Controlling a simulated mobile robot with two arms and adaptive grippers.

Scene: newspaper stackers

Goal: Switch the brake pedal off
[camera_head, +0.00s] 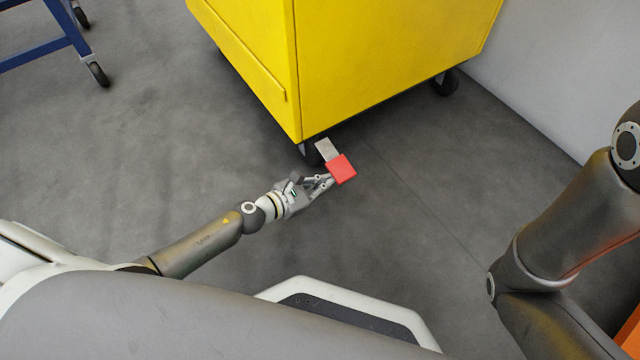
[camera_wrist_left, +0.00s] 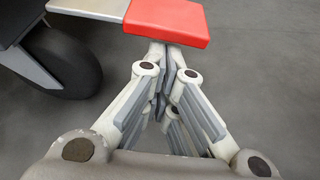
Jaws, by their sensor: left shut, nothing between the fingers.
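The brake pedal (camera_head: 341,168) is a red square pad on a light metal arm, sticking out low from the corner of the yellow cart (camera_head: 292,70) by a black caster. My left gripper (camera_head: 329,180) is shut and empty, with its fingertips right at the pad's near left side. In the left wrist view the red pad (camera_wrist_left: 168,20) lies just beyond the closed fingertips (camera_wrist_left: 163,50), which partly overlap its near edge. I cannot tell whether they touch it or are under it. The fingers of my right gripper are not visible; only my right arm shows at the right.
The caster wheel (camera_wrist_left: 62,65) stands left of the pedal in the left wrist view. A blue wheeled frame (camera_head: 45,48) is at the upper left. A pale wall (camera_head: 560,70) rises at the right. Grey floor (camera_head: 120,150) is clear left of the cart.

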